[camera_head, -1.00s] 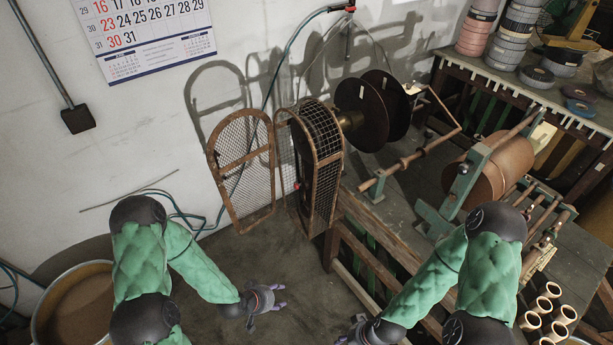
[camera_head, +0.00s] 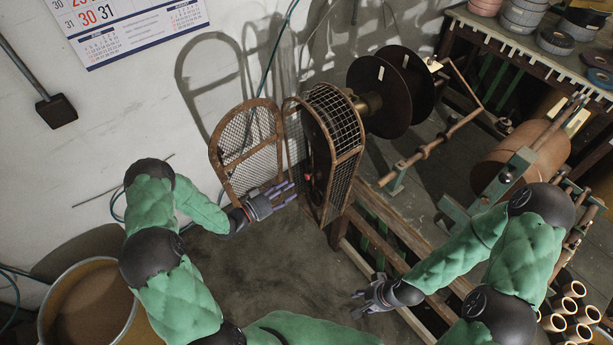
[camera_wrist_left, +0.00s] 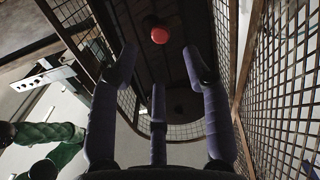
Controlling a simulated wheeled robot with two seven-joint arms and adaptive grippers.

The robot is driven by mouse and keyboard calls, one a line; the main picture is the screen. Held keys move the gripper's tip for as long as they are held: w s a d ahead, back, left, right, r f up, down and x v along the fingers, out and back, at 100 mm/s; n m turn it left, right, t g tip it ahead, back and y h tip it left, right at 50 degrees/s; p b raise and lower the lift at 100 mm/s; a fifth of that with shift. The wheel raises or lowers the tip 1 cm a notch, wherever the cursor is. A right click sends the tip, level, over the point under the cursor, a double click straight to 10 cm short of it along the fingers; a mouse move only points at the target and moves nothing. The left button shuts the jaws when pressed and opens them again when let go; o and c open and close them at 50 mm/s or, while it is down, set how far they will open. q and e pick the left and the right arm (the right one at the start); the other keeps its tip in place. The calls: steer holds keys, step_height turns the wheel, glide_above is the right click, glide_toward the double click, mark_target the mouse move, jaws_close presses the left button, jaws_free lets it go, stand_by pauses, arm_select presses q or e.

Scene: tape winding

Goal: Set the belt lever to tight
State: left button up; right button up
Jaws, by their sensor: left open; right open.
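The belt guard (camera_head: 345,165) is a rusty mesh cage with its mesh door (camera_head: 247,150) swung open to the left. A red knob (camera_head: 307,178), which looks like the belt lever's end, sits inside the guard. In the left wrist view a round red knob (camera_wrist_left: 160,35) shows ahead, beyond my fingertips, against a dark interior; the lever's arm is hard to make out. My left gripper (camera_head: 285,194) is open and empty at the guard's opening, pointing toward the red knob and apart from it. My right gripper (camera_head: 364,300) is open and empty, low beside the bench.
The open door's mesh and the guard's mesh wall (camera_wrist_left: 290,120) flank my left gripper. Dark discs (camera_head: 390,90) and a brown roll (camera_head: 520,160) stand to the right on the machine. A round bin (camera_head: 60,290) is at lower left. The floor (camera_head: 270,265) between my arms is clear.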

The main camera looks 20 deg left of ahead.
mark_target(306, 177)
arm_select(q)
steer(key=b+x, duration=0.1)
steer(key=x, duration=0.7)
steer(key=shift+w, duration=0.1)
jaws_close()
